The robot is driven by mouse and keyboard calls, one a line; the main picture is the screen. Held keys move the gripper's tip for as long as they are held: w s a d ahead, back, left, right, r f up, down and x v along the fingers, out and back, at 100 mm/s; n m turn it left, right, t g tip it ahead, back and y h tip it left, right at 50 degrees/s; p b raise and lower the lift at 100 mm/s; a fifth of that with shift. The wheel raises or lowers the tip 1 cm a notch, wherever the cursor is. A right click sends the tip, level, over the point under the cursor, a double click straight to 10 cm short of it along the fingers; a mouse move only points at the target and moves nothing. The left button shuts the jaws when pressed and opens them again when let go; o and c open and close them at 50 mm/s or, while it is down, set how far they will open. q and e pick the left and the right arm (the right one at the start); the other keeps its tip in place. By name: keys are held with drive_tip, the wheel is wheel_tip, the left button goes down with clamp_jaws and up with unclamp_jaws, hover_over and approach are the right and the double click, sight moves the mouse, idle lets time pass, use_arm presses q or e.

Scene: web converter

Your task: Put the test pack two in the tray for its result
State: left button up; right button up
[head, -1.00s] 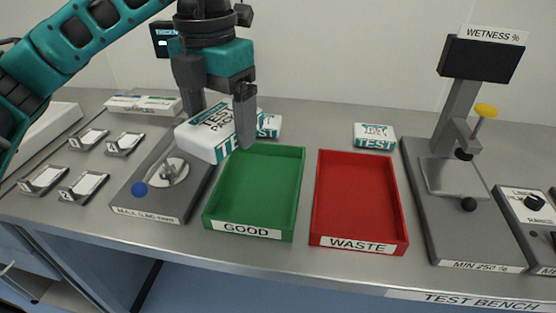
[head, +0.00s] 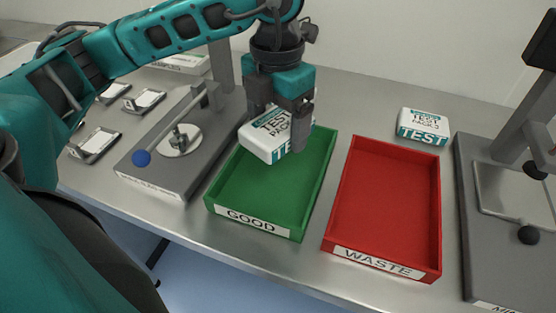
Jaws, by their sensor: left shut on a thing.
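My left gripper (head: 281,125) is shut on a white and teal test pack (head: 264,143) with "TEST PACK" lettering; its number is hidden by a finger. The pack is held over the far left part of the green tray (head: 228,195), labelled GOOD. I cannot tell how high it is above the tray floor. The red tray (head: 386,215), labelled WASTE, stands to the right and is empty. Another test pack (head: 424,126), its number hard to read, lies on the bench behind the red tray. My right gripper is not in view.
A grey tester (head: 165,170) with a round plate and a blue knob (head: 141,158) stands left of the green tray. A second grey tester (head: 467,215) stands at the right. Small holders with cards (head: 94,144) lie at the left. Bare bench shows behind the red tray.

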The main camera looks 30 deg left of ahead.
sight(277, 122)
use_arm(q)
wheel_tip(277, 122, down, 8)
drive_tip(key=shift+f, duration=0.25)
drive_tip(key=shift+f+b, duration=0.2)
drive_tip(key=shift+b, duration=0.25)
drive_tip(key=o, duration=1)
drive_tip(key=shift+c, duration=0.2)
wheel_tip(277, 122, up, 12)
drive_tip(key=shift+r+p, duration=0.25)
drive_tip(key=shift+p, duration=0.25)
